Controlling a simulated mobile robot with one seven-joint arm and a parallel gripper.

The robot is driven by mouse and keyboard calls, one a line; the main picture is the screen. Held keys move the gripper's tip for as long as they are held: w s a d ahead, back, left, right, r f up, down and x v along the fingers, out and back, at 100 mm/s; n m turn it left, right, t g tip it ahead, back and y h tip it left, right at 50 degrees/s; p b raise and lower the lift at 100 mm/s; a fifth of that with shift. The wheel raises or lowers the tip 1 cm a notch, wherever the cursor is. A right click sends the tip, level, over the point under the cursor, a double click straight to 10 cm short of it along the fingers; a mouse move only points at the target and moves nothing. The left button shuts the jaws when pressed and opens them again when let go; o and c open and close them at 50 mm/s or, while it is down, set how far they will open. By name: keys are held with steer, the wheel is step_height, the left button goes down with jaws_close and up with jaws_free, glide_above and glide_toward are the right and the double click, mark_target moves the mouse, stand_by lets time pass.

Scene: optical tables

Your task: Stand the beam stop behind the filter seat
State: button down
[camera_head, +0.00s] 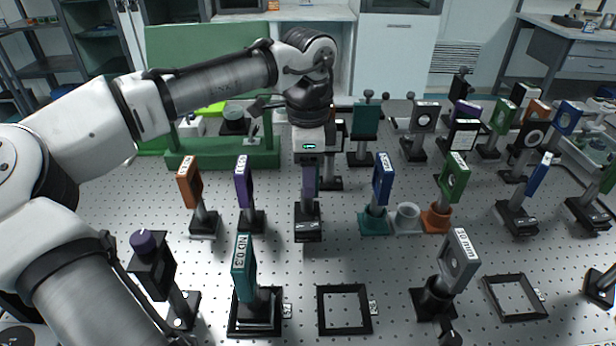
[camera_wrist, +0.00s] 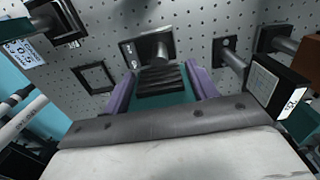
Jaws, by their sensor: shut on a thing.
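My gripper (camera_head: 310,188) is shut on a post-mounted piece, which I take to be the beam stop. In the wrist view a dark ridged block (camera_wrist: 160,78) shows between the purple fingers. Its silver post and black base (camera_head: 308,230) hang upright below; whether the base touches the table I cannot tell. A teal plate marked ND 0.3 (camera_head: 244,268) stands in a square black seat (camera_head: 238,330), front left of my gripper. I take this as the filter seat. An empty black square frame (camera_head: 344,330) lies to its right.
Orange (camera_head: 188,183) and purple (camera_head: 243,183) plates stand left of the held piece. A blue plate (camera_head: 383,178), a white ring base (camera_head: 408,217) and a green plate (camera_head: 454,176) stand to the right. A grey 10 mm plate (camera_head: 459,260) and another frame (camera_head: 515,316) are front right.

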steer(key=shift+f, duration=1.05)
steer(key=shift+c, duration=2.2)
jaws_free()
steer(key=shift+f, duration=0.15)
step_height(320, 180, up, 12)
steer(key=shift+r, duration=0.2)
